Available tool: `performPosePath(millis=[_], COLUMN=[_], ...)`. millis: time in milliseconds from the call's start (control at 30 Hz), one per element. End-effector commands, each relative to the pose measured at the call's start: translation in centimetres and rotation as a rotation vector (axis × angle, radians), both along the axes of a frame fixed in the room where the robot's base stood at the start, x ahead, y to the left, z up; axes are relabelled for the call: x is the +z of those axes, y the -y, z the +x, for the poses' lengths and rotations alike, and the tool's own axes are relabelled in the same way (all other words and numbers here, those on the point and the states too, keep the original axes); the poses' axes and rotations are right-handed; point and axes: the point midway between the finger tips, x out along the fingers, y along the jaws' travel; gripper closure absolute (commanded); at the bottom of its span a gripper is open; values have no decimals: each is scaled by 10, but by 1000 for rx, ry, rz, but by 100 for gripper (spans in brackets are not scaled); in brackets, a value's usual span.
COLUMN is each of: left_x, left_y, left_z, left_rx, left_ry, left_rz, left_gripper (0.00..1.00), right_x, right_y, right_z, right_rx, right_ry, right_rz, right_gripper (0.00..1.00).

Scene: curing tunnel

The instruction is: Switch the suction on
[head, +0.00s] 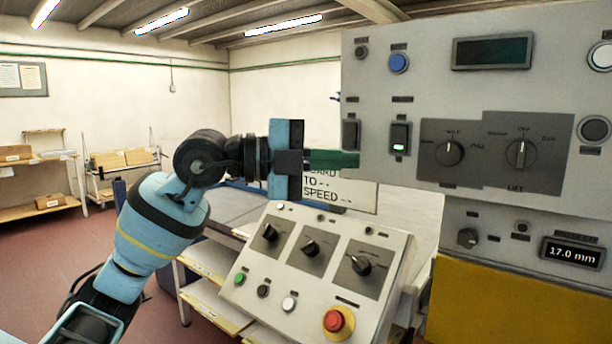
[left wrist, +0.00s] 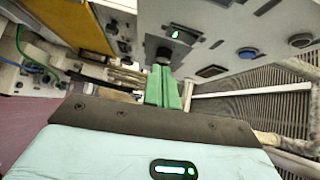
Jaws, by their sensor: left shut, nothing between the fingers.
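The upright grey control panel (head: 450,85) fills the right of the head view. It carries a dark rocker switch (head: 351,134) and, to its right, a rocker switch with a lit green window (head: 400,138). Their labels are too small to read, so I cannot tell which one is for suction. My left gripper (head: 356,159) has its green fingers closed and empty, pointing right at the panel, just below the dark rocker. In the left wrist view the closed fingers (left wrist: 165,75) point toward the panel's face; contact cannot be told. My right gripper is not in view.
A sloped console (head: 310,265) with several knobs, buttons and a red emergency stop (head: 338,321) stands below my left gripper. A blue button (head: 399,62) and two large knobs (head: 449,153) share the upright panel. A partly hidden sign (head: 335,190) is behind the fingers.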

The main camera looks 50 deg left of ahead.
Motion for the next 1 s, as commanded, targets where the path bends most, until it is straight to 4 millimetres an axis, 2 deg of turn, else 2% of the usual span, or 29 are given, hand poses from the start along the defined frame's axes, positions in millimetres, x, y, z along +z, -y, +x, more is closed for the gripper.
performPosePath(millis=[133,300,500,1000], left_x=[-5,-6,-5,-4], left_y=[-9,-18,-26,-29], left_z=[-13,-28,-42,-47], left_rx=[1,0,0,0], left_ry=[-4,-2,0,1], left_rz=[1,1,1,2], left_gripper=[100,100,100,100], right_x=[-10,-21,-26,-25], right_y=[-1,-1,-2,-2], right_z=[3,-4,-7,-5], right_rx=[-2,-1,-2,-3], right_ry=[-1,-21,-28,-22], right_rz=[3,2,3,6], right_gripper=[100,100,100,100])
